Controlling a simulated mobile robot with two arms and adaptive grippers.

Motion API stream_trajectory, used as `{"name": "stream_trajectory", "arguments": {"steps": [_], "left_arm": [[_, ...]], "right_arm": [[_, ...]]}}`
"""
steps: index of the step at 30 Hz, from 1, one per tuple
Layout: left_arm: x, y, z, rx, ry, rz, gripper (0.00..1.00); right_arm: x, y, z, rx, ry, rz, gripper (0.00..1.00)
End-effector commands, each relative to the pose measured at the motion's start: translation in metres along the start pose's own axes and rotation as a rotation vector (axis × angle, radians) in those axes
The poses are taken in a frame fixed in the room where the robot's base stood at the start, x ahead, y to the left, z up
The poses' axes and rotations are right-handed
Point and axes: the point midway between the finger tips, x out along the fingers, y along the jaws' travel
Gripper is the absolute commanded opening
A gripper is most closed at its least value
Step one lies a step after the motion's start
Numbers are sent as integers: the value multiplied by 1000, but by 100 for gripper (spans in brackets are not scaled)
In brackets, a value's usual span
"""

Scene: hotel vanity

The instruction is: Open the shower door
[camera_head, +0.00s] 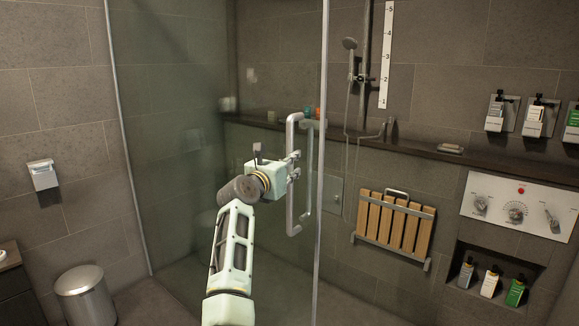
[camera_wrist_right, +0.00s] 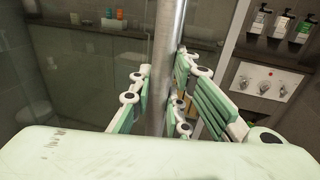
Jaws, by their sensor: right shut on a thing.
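The glass shower door (camera_head: 215,120) stands in the middle of the head view, with a metal edge on its right side. Its vertical metal handle (camera_head: 297,215) is near that edge. My right gripper (camera_head: 292,167) is shut around the middle of the handle. In the right wrist view the handle bar (camera_wrist_right: 167,60) passes upright between the green and white fingers of the gripper (camera_wrist_right: 162,98). The exact finger contact is partly hidden behind the gripper's body. My left gripper is in neither view.
Right of the door edge, a folded wooden seat (camera_head: 395,225) hangs on the wall beside a white control panel (camera_head: 517,207). A hand shower (camera_head: 350,45) hangs above. A metal bin (camera_head: 85,295) stands at the lower left. Floor between bin and door looks clear.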

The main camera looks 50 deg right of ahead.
Motion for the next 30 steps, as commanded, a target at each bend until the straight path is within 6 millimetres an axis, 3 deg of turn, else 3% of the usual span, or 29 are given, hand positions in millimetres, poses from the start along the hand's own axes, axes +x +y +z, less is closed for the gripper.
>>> {"name": "stream_trajectory", "arguments": {"steps": [1,12,13,19,30], "left_arm": [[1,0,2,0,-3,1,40],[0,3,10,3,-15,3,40],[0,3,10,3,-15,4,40],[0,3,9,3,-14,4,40],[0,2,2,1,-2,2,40]], "right_arm": [[0,-3,-6,-9,11,-11,0],[2,-6,0,-6,3,-15,0],[2,-6,0,-6,2,-14,17],[2,-5,2,-4,0,-13,34],[-2,-4,2,-2,0,-10,36]]}}
